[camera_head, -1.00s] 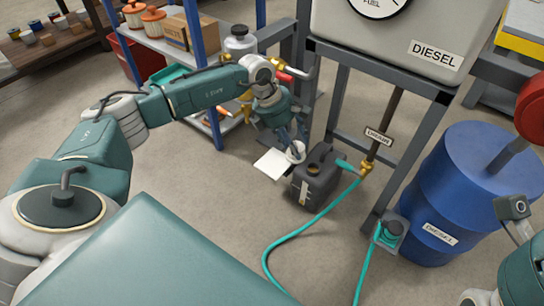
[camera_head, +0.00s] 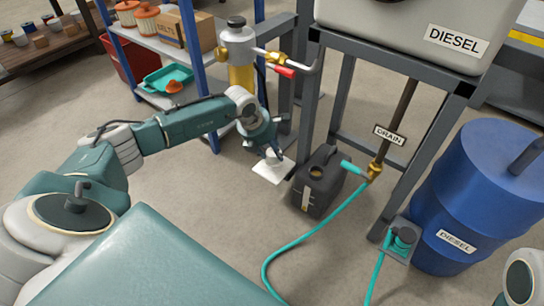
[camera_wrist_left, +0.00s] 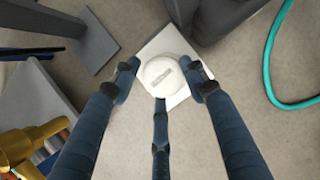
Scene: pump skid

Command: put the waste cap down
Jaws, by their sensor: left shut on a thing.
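The waste cap (camera_wrist_left: 160,74) is a round white disc with a small grey label, seen from above in the left wrist view. My left gripper (camera_wrist_left: 161,82) is shut on it, with its fingers around the cap. In the head view my left gripper (camera_head: 270,155) is low over a white sheet (camera_head: 273,172) on the floor. The sheet also shows beneath the cap in the left wrist view (camera_wrist_left: 176,38). I cannot tell whether the cap touches the sheet. A black canister (camera_head: 318,182) stands right of the sheet, its top opening uncovered. My right gripper is out of view.
A teal hose (camera_head: 300,232) runs over the floor from the drain valve (camera_head: 374,171). The grey tank frame (camera_head: 310,100) and blue diesel drum (camera_head: 470,195) stand at right. A shelf (camera_head: 165,97) is behind my left arm. The floor in front of the sheet is clear.

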